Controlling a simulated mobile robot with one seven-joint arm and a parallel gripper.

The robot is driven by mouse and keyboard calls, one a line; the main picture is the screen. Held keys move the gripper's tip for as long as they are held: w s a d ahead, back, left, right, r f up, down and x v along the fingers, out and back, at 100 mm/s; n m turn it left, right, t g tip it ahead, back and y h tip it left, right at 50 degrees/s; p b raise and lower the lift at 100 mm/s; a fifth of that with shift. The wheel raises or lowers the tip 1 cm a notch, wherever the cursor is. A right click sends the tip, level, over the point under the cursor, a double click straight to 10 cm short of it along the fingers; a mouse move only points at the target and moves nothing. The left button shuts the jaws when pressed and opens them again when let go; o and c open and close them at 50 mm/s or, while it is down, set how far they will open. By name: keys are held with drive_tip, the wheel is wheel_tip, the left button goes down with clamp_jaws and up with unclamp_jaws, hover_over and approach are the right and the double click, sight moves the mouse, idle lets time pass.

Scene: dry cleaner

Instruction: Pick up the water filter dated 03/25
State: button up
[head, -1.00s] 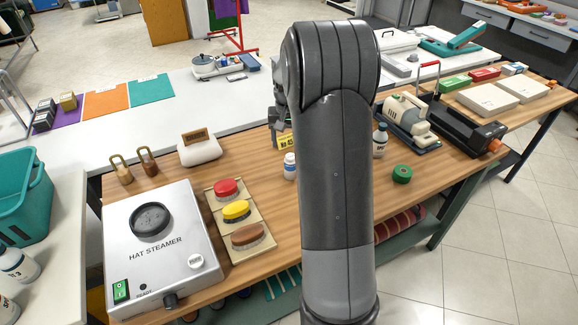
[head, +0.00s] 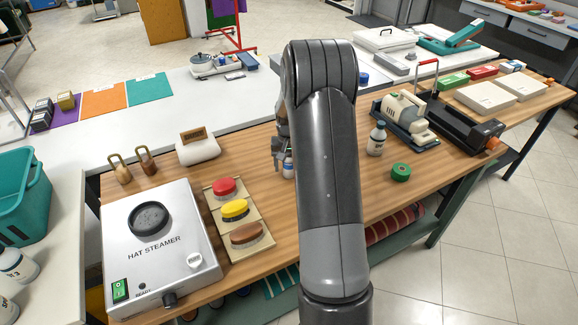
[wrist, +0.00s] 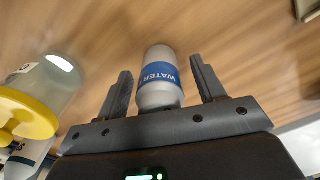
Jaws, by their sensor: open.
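A small white cylinder with a blue band reading "WATER" (wrist: 160,75) stands between the two fingers of my gripper (wrist: 161,68) in the wrist view. The fingers are open, one on each side, with gaps to the cylinder. In the head view the white and blue cylinder (head: 288,168) shows on the wooden table, partly hidden by my gripper (head: 279,152) and arm. No date can be read on it.
In the wrist view, a clear jar with a yellow end (wrist: 55,85) and another bottle (wrist: 28,155) are close on the left. The head view shows a brown-capped bottle (head: 376,140), a green tape roll (head: 400,172), brushes (head: 235,210) and the hat steamer (head: 160,250) around my arm.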

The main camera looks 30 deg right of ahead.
drive_tip(key=shift+f, duration=0.35)
drive_tip(key=shift+c, duration=0.2)
drive_tip(key=c, duration=1.1)
